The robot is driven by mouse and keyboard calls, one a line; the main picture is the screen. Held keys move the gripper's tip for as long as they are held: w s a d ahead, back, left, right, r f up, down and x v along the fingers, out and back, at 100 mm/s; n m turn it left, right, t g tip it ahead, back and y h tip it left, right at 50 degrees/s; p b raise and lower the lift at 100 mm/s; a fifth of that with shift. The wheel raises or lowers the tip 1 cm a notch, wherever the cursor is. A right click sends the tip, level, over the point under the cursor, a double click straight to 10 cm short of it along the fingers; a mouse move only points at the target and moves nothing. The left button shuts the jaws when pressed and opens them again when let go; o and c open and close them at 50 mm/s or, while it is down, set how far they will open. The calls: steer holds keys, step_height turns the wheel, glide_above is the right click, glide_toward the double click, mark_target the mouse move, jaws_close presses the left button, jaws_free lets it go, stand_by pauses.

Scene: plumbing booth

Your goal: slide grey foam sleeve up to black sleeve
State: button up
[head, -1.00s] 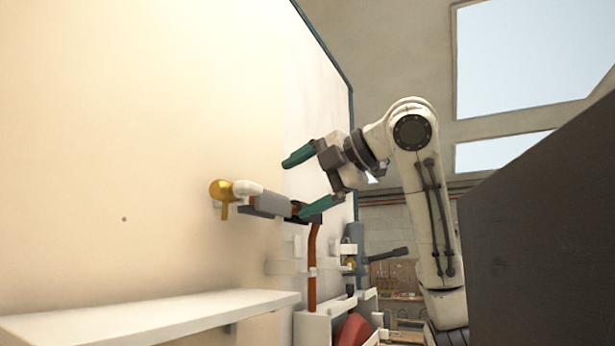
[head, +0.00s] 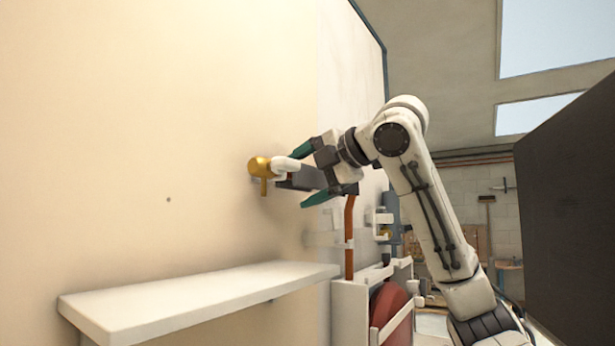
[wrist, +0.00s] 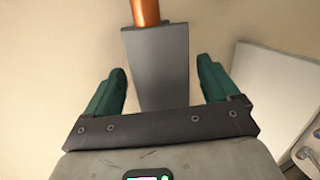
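My gripper (head: 311,174) is open, with one teal finger above and one below the grey foam sleeve (head: 303,179). In the wrist view the grey sleeve (wrist: 158,60) lies between the two spread fingers (wrist: 160,85), with a gap on each side. The copper pipe (wrist: 144,12) comes out of its far end. In the head view a short piece of copper shows between the sleeve and a white elbow (head: 286,165). I cannot make out the black sleeve for certain; a dark part (head: 346,188) shows behind the gripper, above the vertical copper pipe (head: 349,225).
A brass fitting (head: 260,168) sits on the wall left of the elbow. A white shelf (head: 190,297) juts out below. A white rack with a red reel (head: 390,308) stands lower right. A dark panel (head: 570,200) closes off the right side.

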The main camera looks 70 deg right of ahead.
mark_target(319, 179)
steer(key=c, duration=1.1)
steer(key=shift+t+h, duration=0.4)
steer(key=shift+t, duration=0.5)
steer(key=shift+s+d+b, duration=0.2)
steer(key=shift+d+b, duration=0.2)
steer(key=shift+d, duration=0.8)
steer(key=shift+s+d+b, duration=0.2)
steer(key=shift+d+b, duration=0.15)
steer(key=shift+d, duration=0.85)
steer(key=shift+c, duration=0.4)
steer(key=o, duration=1.2)
steer(key=shift+s, duration=0.15)
steer(key=b+v, duration=0.3)
steer(key=v, duration=0.7)
steer(key=shift+s+a, duration=0.1)
steer(key=shift+s, duration=0.15)
